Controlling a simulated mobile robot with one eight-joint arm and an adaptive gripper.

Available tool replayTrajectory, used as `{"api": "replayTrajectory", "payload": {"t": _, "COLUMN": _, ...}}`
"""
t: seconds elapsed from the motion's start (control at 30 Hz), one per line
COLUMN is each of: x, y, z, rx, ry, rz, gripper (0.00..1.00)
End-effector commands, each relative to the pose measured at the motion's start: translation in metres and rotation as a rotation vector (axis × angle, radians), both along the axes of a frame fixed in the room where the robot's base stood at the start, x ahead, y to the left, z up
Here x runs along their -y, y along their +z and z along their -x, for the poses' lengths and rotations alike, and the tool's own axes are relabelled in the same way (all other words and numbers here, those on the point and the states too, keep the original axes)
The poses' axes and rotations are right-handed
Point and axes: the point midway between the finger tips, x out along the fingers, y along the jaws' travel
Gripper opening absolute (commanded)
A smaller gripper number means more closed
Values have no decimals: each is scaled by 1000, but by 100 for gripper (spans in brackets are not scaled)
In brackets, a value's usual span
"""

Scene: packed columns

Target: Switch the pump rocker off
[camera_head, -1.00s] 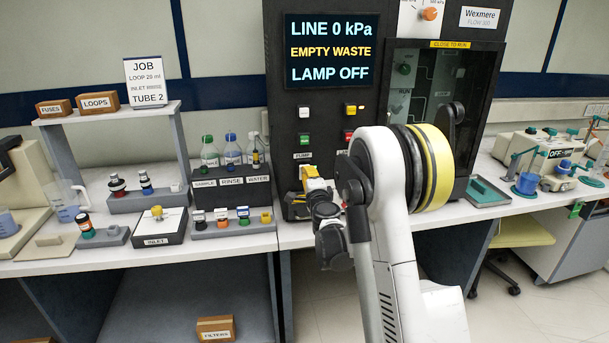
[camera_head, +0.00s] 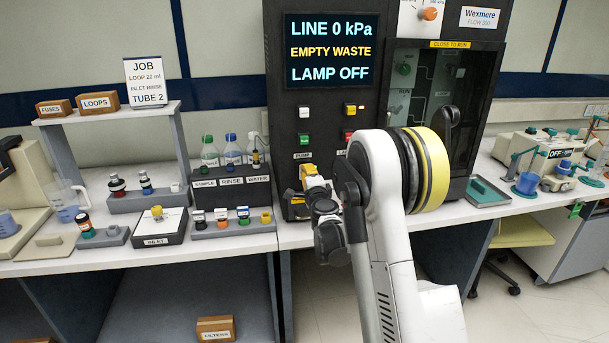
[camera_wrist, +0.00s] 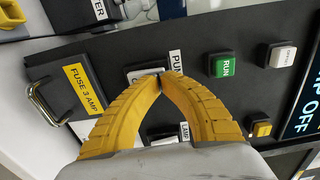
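The pump rocker (camera_wrist: 134,74) sits in a pale frame on the dark panel, beside its partly covered PUMP label (camera_wrist: 176,64). My gripper (camera_wrist: 161,74) has its two yellow fingers brought together, tips meeting over the rocker with nothing seen between them. The tips hide part of the rocker, so I cannot tell its position or whether they touch it. In the head view my gripper (camera_head: 306,172) is at the lower left of the instrument, just below the PUMP label (camera_head: 303,155), and covers the rocker. The display (camera_head: 331,51) reads LINE 0 kPa, EMPTY WASTE, LAMP OFF.
A LAMP label (camera_wrist: 185,132) lies close by my right finger. A green RUN button (camera_wrist: 223,65), a white button (camera_wrist: 282,55) and a yellow button (camera_wrist: 261,129) are on the same panel. A metal handle (camera_wrist: 47,103) is by the FUSE 3 AMP label (camera_wrist: 85,88).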

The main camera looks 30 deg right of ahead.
Motion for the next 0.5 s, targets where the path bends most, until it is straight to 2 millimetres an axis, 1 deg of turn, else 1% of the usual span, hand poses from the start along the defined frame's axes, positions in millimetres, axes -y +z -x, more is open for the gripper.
{"api": "replayTrajectory", "payload": {"t": 0.5, "x": 2, "y": 0, "z": -6, "rx": 0, "ry": 0, "rz": 0, "gripper": 0}}
